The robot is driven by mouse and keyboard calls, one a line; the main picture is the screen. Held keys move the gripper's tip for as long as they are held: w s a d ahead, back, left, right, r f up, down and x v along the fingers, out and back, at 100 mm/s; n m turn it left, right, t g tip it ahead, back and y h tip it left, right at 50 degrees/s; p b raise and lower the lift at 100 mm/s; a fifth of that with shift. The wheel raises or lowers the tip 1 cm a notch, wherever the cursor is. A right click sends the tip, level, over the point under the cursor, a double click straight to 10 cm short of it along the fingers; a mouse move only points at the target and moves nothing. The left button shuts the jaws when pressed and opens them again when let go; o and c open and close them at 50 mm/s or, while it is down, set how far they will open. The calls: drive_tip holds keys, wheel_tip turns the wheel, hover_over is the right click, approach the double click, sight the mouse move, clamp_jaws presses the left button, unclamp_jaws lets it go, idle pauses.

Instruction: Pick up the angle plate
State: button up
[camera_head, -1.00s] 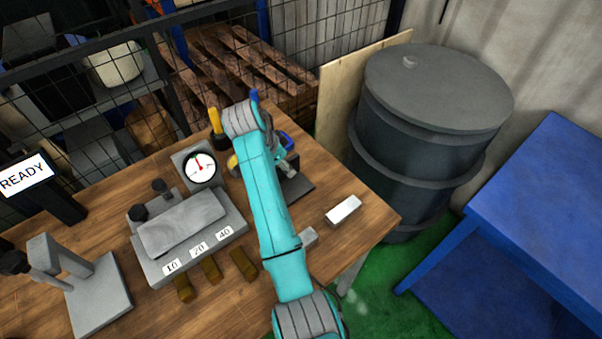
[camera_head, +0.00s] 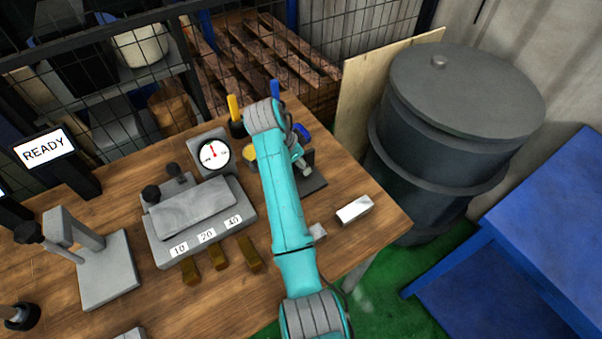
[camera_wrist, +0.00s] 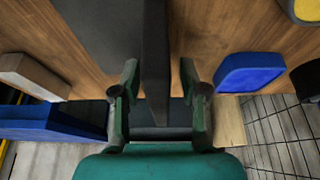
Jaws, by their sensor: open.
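The angle plate is a dark grey piece with a flat base and an upright wall. In the head view its base (camera_head: 313,184) shows at the right of the table, partly hidden by my arm. In the wrist view the upright wall (camera_wrist: 155,50) stands between the fingers of my gripper (camera_wrist: 159,78), and the base (camera_wrist: 100,28) spreads to the left. My gripper is open, one finger on each side of the wall, with no clear contact. In the head view my gripper (camera_head: 301,163) is partly hidden beside the plate.
A blue object (camera_wrist: 250,72) lies close to the right finger. A white block (camera_head: 355,209) and a grey block (camera_head: 318,232) lie near the table's right edge. A dial gauge (camera_head: 214,155) and a grey fixture (camera_head: 200,215) stand left of my arm. A drum (camera_head: 440,150) stands beyond the table.

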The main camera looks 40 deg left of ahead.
clamp_jaws()
drive_tip(key=shift+r, duration=0.1)
idle(0.3)
drive_tip(key=shift+r, duration=0.1)
